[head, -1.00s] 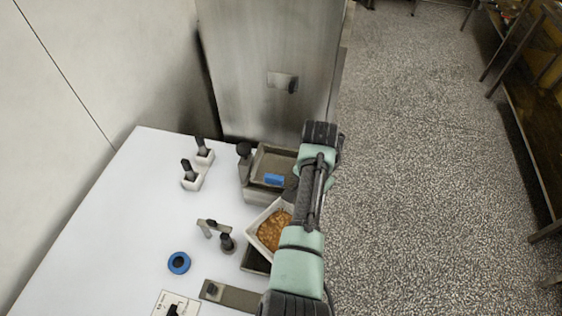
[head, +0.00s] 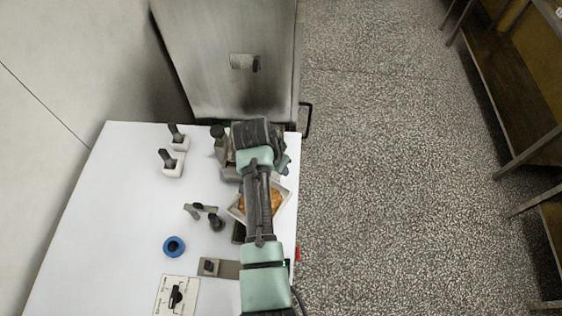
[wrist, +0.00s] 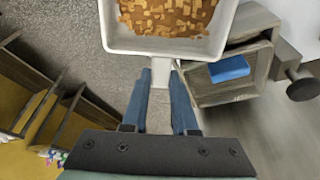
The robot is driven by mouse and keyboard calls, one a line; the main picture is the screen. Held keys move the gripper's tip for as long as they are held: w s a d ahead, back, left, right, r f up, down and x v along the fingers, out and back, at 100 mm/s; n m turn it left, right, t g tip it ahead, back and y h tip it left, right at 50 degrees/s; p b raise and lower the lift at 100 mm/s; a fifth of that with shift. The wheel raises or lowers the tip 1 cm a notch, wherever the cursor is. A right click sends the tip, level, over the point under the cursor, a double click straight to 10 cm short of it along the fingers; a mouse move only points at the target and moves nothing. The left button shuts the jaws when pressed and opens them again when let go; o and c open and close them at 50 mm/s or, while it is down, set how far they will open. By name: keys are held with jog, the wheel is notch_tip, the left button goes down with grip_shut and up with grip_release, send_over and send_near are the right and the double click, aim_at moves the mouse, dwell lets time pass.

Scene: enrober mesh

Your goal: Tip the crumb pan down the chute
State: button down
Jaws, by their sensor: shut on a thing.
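The crumb pan (wrist: 160,46) is a white, square-rimmed pan holding brown crumbs. It lies ahead of my gripper (wrist: 161,80) in the wrist view, with its short handle between the two blue fingers, which are shut on it. In the head view the pan (head: 286,191) shows partly beside my arm over the table's right side, with crumbs still inside. My fingers are hidden there by the arm. A grey open box (wrist: 240,92) with a blue block (wrist: 229,68) sits right of the pan in the wrist view. I cannot tell for sure which thing is the chute.
The white table (head: 110,215) bears a blue ring (head: 174,246), a switch box (head: 176,296), and small black-handled fixtures (head: 172,162) on the left. A steel cabinet (head: 215,45) stands behind. Open speckled floor (head: 390,180) lies right, with shelving (head: 500,80) beyond.

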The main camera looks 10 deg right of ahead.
jog(key=r+t+h, duration=0.1)
jog(key=s+a+r+t+h, duration=0.1)
jog(key=r+h, duration=0.1)
jog(key=shift+s+a+r+t, duration=0.15)
jog(key=shift+a+r+t, duration=0.15)
jog(key=shift+t, duration=0.1)
jog(key=shift+s+a+r+b, duration=0.1)
jog(key=shift+s+b, duration=0.05)
jog(key=shift+b, duration=0.35)
jog(key=a+t+h+b, duration=0.1)
jog(key=s+a+h+b, duration=0.1)
jog(key=shift+s+r+t+b, duration=0.3)
jog(key=shift+r+t, duration=0.05)
jog(key=shift+t, duration=0.05)
jog(key=s+a+r+t+h+b, duration=0.1)
jog(key=a+h+b, duration=0.1)
jog(key=b, duration=0.2)
jog(key=s+a+r+t+h+b, duration=0.1)
jog(key=s+t+h+b, duration=0.1)
jog(key=b, duration=0.2)
jog(key=shift+s+a+r+b, duration=0.1)
jog(key=shift+s+a+b, duration=0.2)
jog(key=shift+a+b, duration=0.1)
dwell(1.2)
